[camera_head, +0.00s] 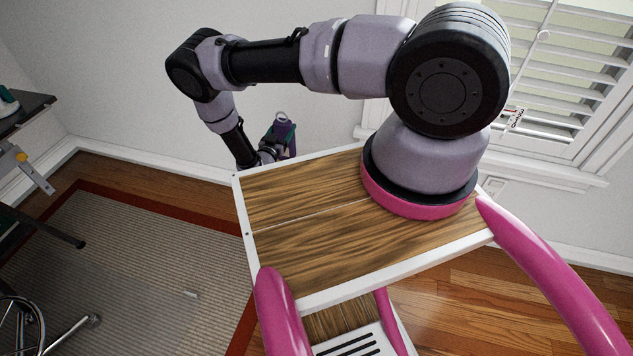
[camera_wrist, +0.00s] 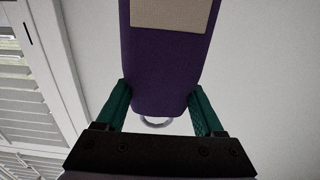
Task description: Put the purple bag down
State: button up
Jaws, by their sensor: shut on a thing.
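The purple bag (camera_wrist: 170,60) fills the upper middle of the wrist view, with a beige patch on its face and a pale ring at its near end. My gripper (camera_wrist: 160,105) has its two green fingers on either side of the bag, shut on it. In the head view the bag (camera_head: 284,128) shows small beyond the far edge of my wooden top, with the ring uppermost, in front of the pale wall. My gripper (camera_head: 280,146) is beside it there, partly hidden. What lies below the bag is hidden in both views.
A striped rug (camera_head: 140,260) with a red border lies on the wood floor at left. A desk (camera_head: 25,110) and a wheeled chair base (camera_head: 60,325) stand at the left edge. A shuttered window (camera_head: 560,70) is at right.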

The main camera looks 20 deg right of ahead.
notch_tip(320, 180, down, 10)
jog(key=shift+s+f, duration=0.1)
dwell(0.4)
jog(key=o, duration=1.5)
